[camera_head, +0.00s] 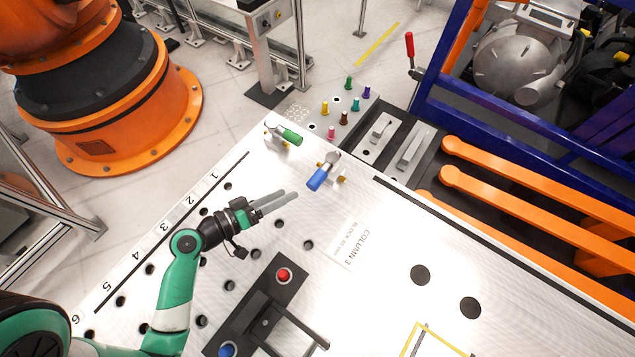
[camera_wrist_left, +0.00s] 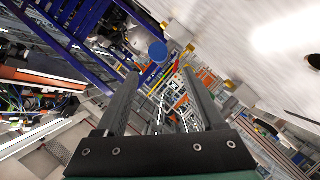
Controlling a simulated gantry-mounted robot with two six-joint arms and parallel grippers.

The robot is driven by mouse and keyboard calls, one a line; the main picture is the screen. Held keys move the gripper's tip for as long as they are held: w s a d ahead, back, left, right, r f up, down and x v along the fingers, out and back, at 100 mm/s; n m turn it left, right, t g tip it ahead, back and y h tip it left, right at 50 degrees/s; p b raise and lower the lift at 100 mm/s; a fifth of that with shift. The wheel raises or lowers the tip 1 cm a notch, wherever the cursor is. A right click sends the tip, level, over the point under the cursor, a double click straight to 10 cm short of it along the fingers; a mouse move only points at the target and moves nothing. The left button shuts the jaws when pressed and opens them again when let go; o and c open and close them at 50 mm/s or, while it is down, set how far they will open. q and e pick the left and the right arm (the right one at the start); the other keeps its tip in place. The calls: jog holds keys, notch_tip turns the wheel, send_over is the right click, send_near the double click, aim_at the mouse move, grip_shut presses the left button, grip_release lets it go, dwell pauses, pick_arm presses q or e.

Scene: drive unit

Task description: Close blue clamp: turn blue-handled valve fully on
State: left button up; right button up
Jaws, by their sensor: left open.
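The blue-handled valve (camera_head: 318,178) is mounted near the far edge of the metal plate, its blue lever pointing down-left toward my left gripper. In the left wrist view the blue handle (camera_wrist_left: 157,50) shows nearly end-on, beyond the fingertips and between their lines. My left gripper (camera_head: 292,196) is open and empty, just left of and nearer than the handle, apart from it. Its two grey fingers (camera_wrist_left: 158,72) show in the wrist view with a gap between them. The right gripper is not in view.
A green-handled valve (camera_head: 287,134) stands up-left of the blue one. Several coloured pegs (camera_head: 344,117) stand behind. A black box with a red button (camera_head: 284,275) and a blue button (camera_head: 227,349) lies nearer. The plate (camera_head: 385,235) right of the gripper is mostly clear.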

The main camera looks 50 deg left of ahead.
aim_at(318, 178)
pick_arm(q)
jog(key=x, duration=1.1)
jog(key=shift+w+d, duration=0.1)
jog(key=shift+w, duration=0.3)
jog(key=shift+c, duration=0.2)
grip_shut()
dwell(0.6)
